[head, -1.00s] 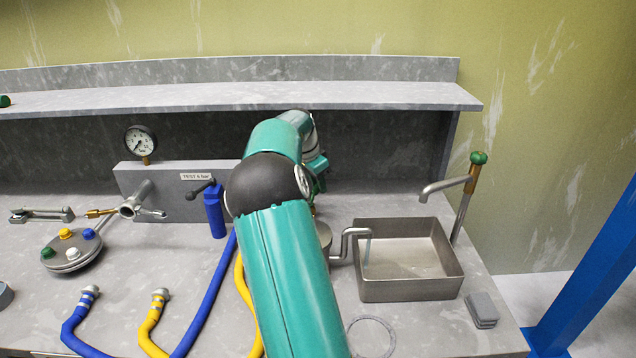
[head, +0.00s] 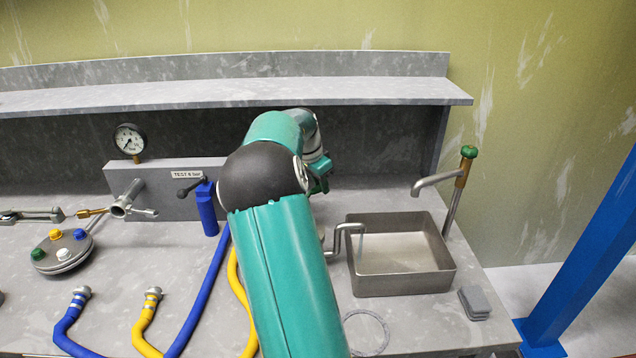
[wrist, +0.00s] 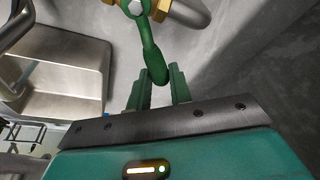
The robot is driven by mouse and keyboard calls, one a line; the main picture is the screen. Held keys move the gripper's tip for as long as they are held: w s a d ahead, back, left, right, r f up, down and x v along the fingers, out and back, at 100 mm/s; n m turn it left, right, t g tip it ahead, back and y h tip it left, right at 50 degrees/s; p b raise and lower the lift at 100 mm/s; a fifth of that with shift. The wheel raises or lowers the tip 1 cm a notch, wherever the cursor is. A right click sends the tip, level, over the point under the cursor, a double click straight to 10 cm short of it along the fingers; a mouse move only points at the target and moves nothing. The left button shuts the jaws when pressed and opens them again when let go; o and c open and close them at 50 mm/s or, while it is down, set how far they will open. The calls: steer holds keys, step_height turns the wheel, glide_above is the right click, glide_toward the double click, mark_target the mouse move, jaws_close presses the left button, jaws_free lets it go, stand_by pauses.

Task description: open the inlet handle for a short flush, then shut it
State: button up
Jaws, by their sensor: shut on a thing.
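The inlet handle (wrist: 153,58) is a green lever on a brass valve fitting (wrist: 182,8), seen at the top of the wrist view. My gripper (wrist: 160,88) has its two green fingers on either side of the lever's rounded end and is shut on it. In the head view my arm hides the handle, the valve and the fingertips. The bent outlet spout (head: 340,230) reaches over the steel sink (head: 452,268). A thin pale stream (head: 360,245) hangs from the spout into the sink.
A brass tap with a green knob (head: 469,152) stands behind the sink's right side. A pressure gauge (head: 129,139), a blue valve body (head: 207,208), and blue (head: 68,325) and yellow hoses (head: 143,325) lie left of my arm. A shelf (head: 230,95) runs above the bench.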

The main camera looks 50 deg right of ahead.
steer(key=shift+s+a+r, duration=0.1)
steer(key=shift+s+a, duration=0.1)
steer(key=shift+s, duration=0.5)
steer(key=shift+s+a, duration=0.2)
steer(key=shift+s, duration=0.45)
steer(key=shift+o, duration=0.3)
steer(key=shift+s+a, duration=0.65)
steer(key=shift+a, duration=0.15)
